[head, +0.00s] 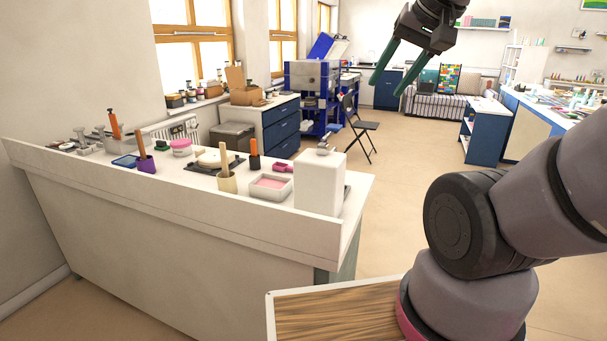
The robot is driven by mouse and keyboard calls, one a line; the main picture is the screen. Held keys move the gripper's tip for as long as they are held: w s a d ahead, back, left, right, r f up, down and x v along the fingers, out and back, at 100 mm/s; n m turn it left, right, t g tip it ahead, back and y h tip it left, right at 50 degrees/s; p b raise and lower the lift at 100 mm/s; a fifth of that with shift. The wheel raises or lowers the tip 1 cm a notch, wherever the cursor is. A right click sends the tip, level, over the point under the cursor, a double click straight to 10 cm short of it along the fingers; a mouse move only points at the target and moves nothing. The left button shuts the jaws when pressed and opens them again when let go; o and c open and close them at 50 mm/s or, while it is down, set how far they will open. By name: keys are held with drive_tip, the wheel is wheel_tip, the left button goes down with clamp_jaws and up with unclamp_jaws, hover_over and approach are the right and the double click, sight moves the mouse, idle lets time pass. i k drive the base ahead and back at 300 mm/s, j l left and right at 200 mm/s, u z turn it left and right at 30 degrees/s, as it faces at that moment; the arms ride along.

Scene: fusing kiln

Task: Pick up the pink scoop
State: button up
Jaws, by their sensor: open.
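The pink scoop (283,168) is a small magenta shape on the white workbench (150,194), just behind a pale square tray (270,187) of pink material. A tall white box-like container (319,182) stands close to its right. My gripper (389,85) is high at the top of the head view, well away from the scoop. Its two green fingers are apart with nothing between them. The scoop is small here, and its exact pose is hard to tell.
A cream cup (227,182) with a wooden handle in it and an orange-handled tool (255,154) stand left of the scoop. A pink-banded jar (181,147) and a purple holder (147,164) are farther left. A raised ledge runs along the bench's near edge. A folding chair (359,127) stands beyond.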

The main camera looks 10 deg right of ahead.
sight(290, 170)
drive_tip(key=l+u, duration=0.1)
drive_tip(key=l, duration=0.25)
drive_tip(key=k+l+u, duration=0.15)
drive_tip(key=l, duration=0.2)
drive_tip(key=l+u, duration=0.1)
drive_tip(key=l, duration=0.3)
drive_tip(key=k+l+u, duration=0.15)
drive_tip(key=l, duration=0.15)
drive_tip(key=i+l+u, duration=0.25)
drive_tip(key=l, duration=0.45)
drive_tip(key=l+u, duration=0.25)
drive_tip(key=l, duration=0.4)
drive_tip(key=i+l+u, duration=0.3)
drive_tip(key=i+l, duration=0.25)
drive_tip(key=i+l+u, duration=0.25)
drive_tip(key=i+l, duration=0.2)
drive_tip(key=l, duration=0.2)
